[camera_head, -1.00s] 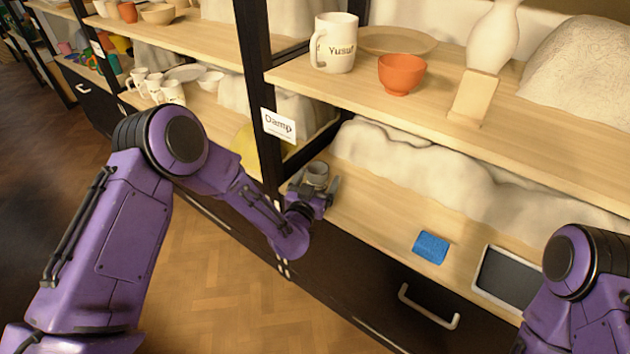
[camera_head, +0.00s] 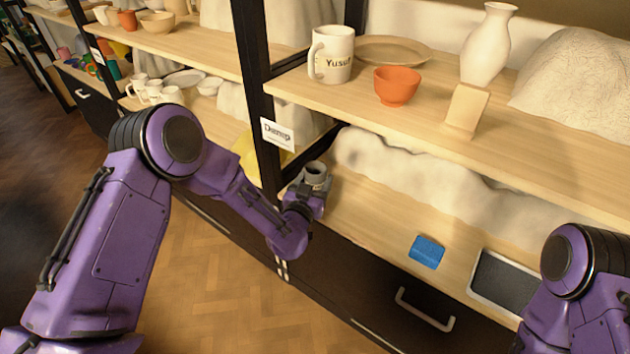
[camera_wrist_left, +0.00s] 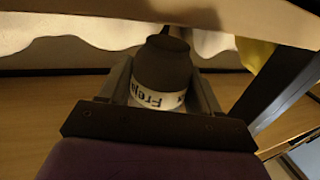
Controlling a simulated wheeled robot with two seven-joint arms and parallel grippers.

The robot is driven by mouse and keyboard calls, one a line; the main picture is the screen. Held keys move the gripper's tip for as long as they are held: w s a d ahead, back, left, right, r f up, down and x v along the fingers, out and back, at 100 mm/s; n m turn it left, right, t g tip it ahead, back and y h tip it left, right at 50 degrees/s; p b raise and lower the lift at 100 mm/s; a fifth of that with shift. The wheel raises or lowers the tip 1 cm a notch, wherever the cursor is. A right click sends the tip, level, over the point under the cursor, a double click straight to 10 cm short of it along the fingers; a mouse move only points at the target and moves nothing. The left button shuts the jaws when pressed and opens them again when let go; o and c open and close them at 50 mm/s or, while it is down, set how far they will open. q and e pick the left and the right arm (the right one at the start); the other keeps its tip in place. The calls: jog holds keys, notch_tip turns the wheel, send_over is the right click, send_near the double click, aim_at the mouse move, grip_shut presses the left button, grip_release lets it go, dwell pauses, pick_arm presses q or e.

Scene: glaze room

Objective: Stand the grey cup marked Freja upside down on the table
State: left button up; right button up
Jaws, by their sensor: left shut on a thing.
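The small grey cup (camera_head: 317,172) stands at the left end of the lower shelf board, beside the black post. In the left wrist view the cup (camera_wrist_left: 163,68) is dark grey with a pale band lettered "Freja", partly cut off. My left gripper (camera_head: 312,188) is shut on the cup, with a finger on either side of it in the left wrist view. In the head view a dark round opening seems to show at the cup's top. My right arm shows at the right edge, but its gripper is out of view.
A blue block (camera_head: 427,252) and a dark tablet-like panel (camera_head: 508,282) lie on the lower board (camera_head: 375,220), with bare wood left of them. The upper shelf holds a white "Yusuf" mug (camera_head: 333,55) and an orange bowl (camera_head: 397,87). A "Damp" sign (camera_head: 278,134) hangs on the post.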

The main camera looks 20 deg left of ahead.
pick_arm(q)
jog(key=s, duration=1.4)
jog(key=shift+a, duration=0.35)
jog(key=shift+s, duration=0.1)
